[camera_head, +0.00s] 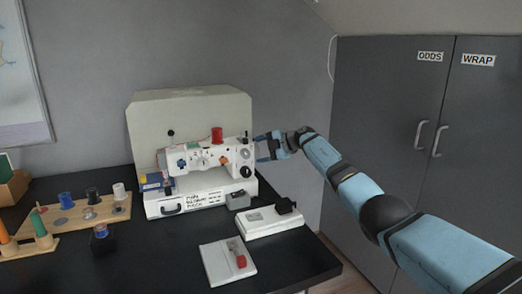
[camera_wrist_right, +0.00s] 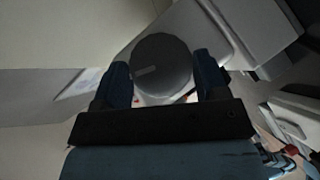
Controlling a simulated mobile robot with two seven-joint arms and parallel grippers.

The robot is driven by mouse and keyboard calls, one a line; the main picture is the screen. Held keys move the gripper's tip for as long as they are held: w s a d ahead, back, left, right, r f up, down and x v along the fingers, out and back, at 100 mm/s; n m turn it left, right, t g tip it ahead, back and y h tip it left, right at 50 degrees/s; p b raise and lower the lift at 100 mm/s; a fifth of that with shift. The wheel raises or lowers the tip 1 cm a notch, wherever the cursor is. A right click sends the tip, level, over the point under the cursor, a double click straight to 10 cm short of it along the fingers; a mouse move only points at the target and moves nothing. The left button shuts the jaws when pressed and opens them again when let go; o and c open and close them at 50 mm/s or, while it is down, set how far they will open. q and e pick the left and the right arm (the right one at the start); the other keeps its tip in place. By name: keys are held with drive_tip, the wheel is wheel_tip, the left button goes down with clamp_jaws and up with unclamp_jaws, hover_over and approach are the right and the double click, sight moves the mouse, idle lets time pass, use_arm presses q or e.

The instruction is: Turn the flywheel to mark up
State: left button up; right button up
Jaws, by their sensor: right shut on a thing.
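The white sewing machine (camera_head: 215,158) stands on the black desk against its beige case. My right gripper (camera_head: 258,148) comes in from the right to the machine's right end, where the flywheel is hard to make out in the head view. In the right wrist view the flywheel (camera_wrist_right: 162,62) is a dark grey disc between the two fingers of my right gripper (camera_wrist_right: 162,80), which is shut on it. My left gripper is not in view.
A white foot pedal (camera_head: 268,221) and a white pad with a red item (camera_head: 228,262) lie in front of the machine. Wooden spool racks (camera_head: 75,222) stand at the left. Grey cupboards (camera_head: 385,120) stand at the right.

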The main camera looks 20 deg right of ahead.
use_arm(q)
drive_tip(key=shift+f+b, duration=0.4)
drive_tip(key=shift+b, duration=0.1)
use_arm(e)
drive_tip(key=n+t, duration=0.1)
drive_tip(key=n+t+y, duration=0.1)
drive_tip(key=shift+f+t, duration=0.2)
drive_tip(key=shift+t, duration=0.1)
drive_tip(key=o, duration=0.9)
drive_tip(key=shift+s, duration=0.1)
